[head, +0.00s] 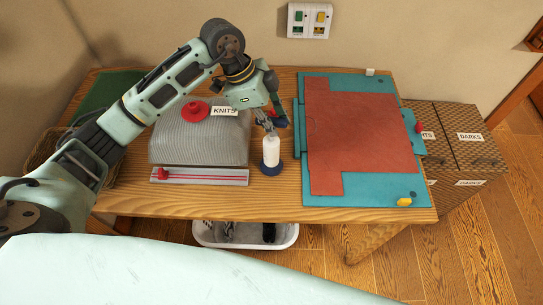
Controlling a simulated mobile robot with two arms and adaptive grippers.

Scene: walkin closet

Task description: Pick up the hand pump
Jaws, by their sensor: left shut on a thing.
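The hand pump (271,152) is a small upright device with a white cylindrical body and a dark blue round foot. It is on or just above the wooden table, between the grey ribbed box and the teal board; I cannot tell whether the foot touches the wood. My left gripper (267,122) comes down from above and is shut on the upper part of the hand pump. The fingers hide the pump's top. My right gripper is not in view.
A grey ribbed box (180,145) with a red knob and a KNITS label stands left of the pump. A teal board (375,187) with a reddish sheet lies to the right. A white basket (210,238) is below the table; wicker boxes (465,152) stand at the right.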

